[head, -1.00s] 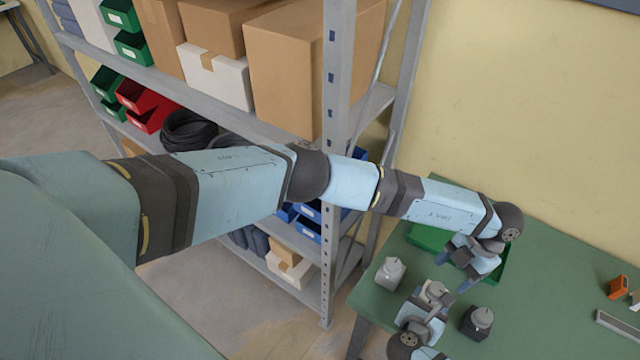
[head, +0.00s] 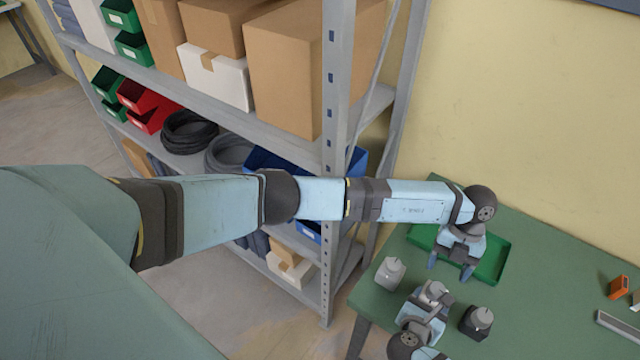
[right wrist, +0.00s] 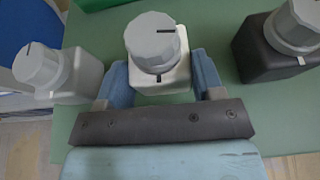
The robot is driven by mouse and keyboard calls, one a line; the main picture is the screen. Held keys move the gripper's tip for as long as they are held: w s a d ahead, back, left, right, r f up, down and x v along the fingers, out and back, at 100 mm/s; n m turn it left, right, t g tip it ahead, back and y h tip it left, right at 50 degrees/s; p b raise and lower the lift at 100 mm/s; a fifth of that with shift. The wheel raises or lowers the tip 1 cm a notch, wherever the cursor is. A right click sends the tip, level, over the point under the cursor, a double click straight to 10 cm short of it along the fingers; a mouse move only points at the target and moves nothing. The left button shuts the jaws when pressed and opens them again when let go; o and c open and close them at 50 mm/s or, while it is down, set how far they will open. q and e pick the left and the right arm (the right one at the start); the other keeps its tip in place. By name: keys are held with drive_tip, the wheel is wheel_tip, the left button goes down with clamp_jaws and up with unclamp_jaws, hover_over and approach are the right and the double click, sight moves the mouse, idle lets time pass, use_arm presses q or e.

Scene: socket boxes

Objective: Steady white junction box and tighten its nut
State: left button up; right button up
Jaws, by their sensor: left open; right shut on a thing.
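The white junction box (right wrist: 160,78) stands in the middle of the right wrist view, with a round grey nut (right wrist: 155,42) on top. The nut has a dark line on its top face. My right gripper (right wrist: 163,74) is shut on the box, one blue finger on each side. In the head view, my right gripper (head: 428,302) partly hides the box, and the nut (head: 434,289) shows above it. My left gripper (head: 450,267) is open and empty, behind the white box and over the front part of the green tray, apart from the nut.
A light grey box (head: 390,272) stands to the left of the white one and a dark box (head: 476,322) to its right, both with grey nuts. The green tray (head: 495,262) lies behind. Orange items (head: 619,287) lie far right. A metal shelf post (head: 336,100) rises at left.

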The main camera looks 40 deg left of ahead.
use_arm(q)
drive_tip(key=v, duration=0.6)
drive_tip(key=s+d+g+h, duration=0.2)
drive_tip(key=s+d+h, duration=0.6)
drive_tip(key=d+h, duration=0.1)
wheel_tip(320, 180, up, 5)
drive_tip(key=s+n+t+h, duration=0.2)
drive_tip(key=n+t+h, duration=0.3)
drive_tip(key=h, duration=0.5)
drive_tip(key=a+f+n+t+y, duration=0.3)
drive_tip(key=a+n+t+y, duration=0.1)
drive_tip(key=a+n+t, duration=0.4)
drive_tip(key=a+f+n+t+y, duration=0.3)
drive_tip(key=a+n+t+y, duration=0.25)
drive_tip(key=n+t, duration=0.45)
drive_tip(key=s+a+f+n+g+y, duration=0.5)
drive_tip(key=s+a+f+n+y, duration=0.2)
drive_tip(key=s+a+f, duration=0.4)
drive_tip(key=s+a+n, duration=0.1)
drive_tip(key=s+a, duration=0.2)
drive_tip(key=s, duration=0.1)
drive_tip(key=shift+s+a+f, duration=0.25)
drive_tip(key=shift+f, duration=0.15)
